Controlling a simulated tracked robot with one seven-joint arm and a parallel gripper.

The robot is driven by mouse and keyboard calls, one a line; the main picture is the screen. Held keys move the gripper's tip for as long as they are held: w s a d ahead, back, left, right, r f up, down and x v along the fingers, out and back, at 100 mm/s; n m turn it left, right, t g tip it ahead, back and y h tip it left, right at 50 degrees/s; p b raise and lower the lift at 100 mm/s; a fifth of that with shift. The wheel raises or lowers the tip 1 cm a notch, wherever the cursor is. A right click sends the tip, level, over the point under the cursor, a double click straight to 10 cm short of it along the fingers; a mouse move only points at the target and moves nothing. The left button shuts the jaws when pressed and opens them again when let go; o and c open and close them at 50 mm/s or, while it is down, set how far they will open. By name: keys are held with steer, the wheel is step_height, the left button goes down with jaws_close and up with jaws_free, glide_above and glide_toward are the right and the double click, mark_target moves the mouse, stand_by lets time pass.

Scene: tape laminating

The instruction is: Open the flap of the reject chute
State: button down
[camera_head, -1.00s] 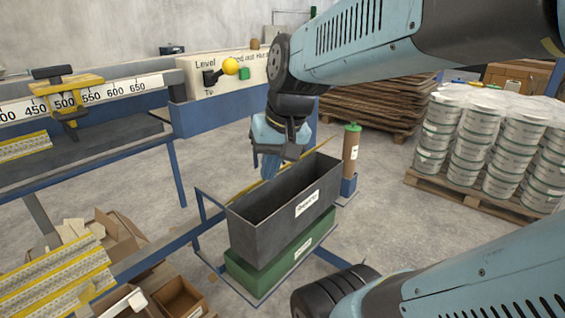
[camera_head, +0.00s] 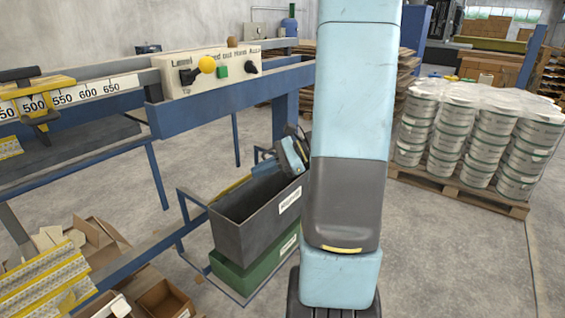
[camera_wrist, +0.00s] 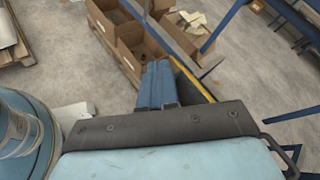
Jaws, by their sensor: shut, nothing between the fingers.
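A dark grey open-topped bin (camera_head: 240,229) with a white label stands above a green box (camera_head: 232,277) in a blue frame. A yellow-edged strip (camera_head: 237,185) runs behind the bin; I cannot tell whether it is the reject chute's flap. My gripper (camera_head: 262,169) is at the bin's far side, above its rim, tilted and partly hidden by my arm. In the wrist view, the blue fingers (camera_wrist: 159,78) are shut together and empty, beside a yellow edge (camera_wrist: 192,78). Whether they touch it is unclear.
A control panel (camera_head: 212,68) with a yellow knob sits on the blue rail behind. Cardboard boxes (camera_head: 163,299) lie at lower left. A pallet of wrapped pails (camera_head: 470,135) stands at right. Floor between bin and pallet looks clear.

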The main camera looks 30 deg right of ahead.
steer(key=d+f+m+t+h, duration=0.3)
steer(key=d+f+m+t, duration=0.3)
steer(key=d, duration=0.5)
steer(key=d+f+m+t+h, duration=0.3)
steer(key=d+f+m+t, duration=0.2)
steer(key=d+m, duration=0.4)
steer(key=w+a+r+n, duration=0.1)
steer(key=w+a+r, duration=0.1)
steer(key=w, duration=1)
steer(key=shift+w+a, duration=0.4)
steer(key=shift+a, duration=0.3)
steer(key=shift+a, duration=0.1)
